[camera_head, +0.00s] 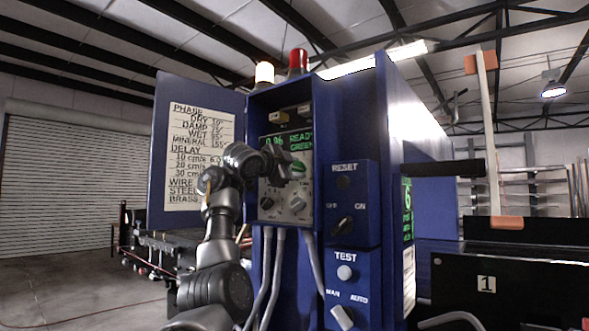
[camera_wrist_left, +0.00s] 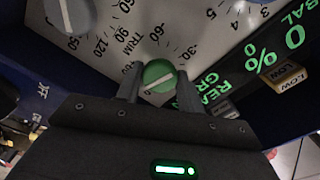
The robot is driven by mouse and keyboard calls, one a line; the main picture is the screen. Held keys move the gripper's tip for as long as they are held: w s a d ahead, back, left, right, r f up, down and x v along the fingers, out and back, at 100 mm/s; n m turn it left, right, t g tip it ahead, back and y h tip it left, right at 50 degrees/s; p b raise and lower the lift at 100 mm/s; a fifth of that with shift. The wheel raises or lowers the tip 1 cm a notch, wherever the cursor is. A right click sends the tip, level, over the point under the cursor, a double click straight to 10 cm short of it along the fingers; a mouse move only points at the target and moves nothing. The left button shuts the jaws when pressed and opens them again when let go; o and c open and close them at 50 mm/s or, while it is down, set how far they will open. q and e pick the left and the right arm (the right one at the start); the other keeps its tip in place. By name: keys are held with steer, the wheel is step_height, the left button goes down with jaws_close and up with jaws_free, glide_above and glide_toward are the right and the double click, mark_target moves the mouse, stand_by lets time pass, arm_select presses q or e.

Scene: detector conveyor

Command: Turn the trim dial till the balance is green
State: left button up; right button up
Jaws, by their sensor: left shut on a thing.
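The green trim dial (camera_wrist_left: 159,74) sits between the two fingers of my left gripper (camera_wrist_left: 157,84) in the left wrist view. The fingers are shut on it, one on each side, and a pale pointer line crosses its face. The word TRIM and a degree scale are printed beside it. In the head view, my left gripper (camera_head: 291,171) reaches the control panel from the left and covers part of the dial. The balance display (camera_head: 287,141) above shows green digits, hard to read, and the words READY and GREEN. My right gripper is not in view.
Grey knobs (camera_head: 296,203) sit close below the dial. The blue cabinet's open door (camera_head: 150,150) carries a phase and delay chart (camera_head: 199,145). A RESET box (camera_head: 344,182) and TEST switches stand to the right. Grey cables (camera_head: 276,270) hang below the panel.

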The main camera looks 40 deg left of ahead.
arm_select(q)
steer(key=shift+f, duration=0.1)
stand_by(0.3)
steer(key=o, duration=1)
steer(key=shift+s+d+b, duration=0.15)
steer(key=shift+s+b, duration=3.5)
steer(key=shift+s, duration=1.75)
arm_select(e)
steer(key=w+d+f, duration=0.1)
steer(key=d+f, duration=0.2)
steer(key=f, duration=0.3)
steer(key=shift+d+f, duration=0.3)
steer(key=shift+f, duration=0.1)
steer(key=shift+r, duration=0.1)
